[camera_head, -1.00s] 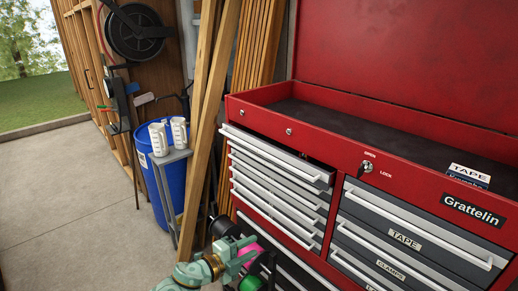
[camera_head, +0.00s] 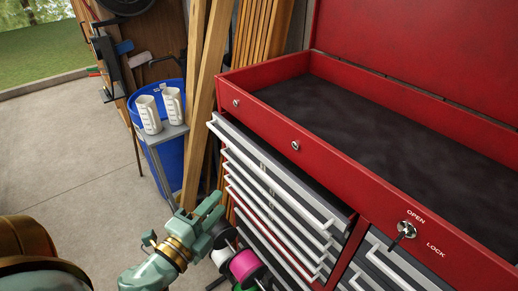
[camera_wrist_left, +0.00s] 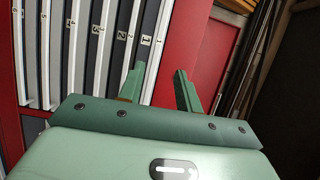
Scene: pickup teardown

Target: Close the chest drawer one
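The red tool chest (camera_head: 330,150) stands on the right, with a left column of narrow drawers with white handles. Drawer one (camera_head: 285,170), the top of that column, sticks out past the drawers below it. In the left wrist view its face (camera_wrist_left: 155,45) carries the label "1". My left gripper (camera_head: 214,215) is to the left of the drawer stack in the head view, apart from it. Its two fingers (camera_wrist_left: 158,85) are spread with nothing between them in the wrist view. My right gripper is out of view.
A blue barrel (camera_head: 165,110) and a small grey stand with white jugs (camera_head: 160,107) are left of the chest. Wooden boards (camera_head: 205,90) lean beside it. Pink and green spools (camera_head: 245,266) are low near the gripper. The concrete floor (camera_head: 60,150) at left is clear.

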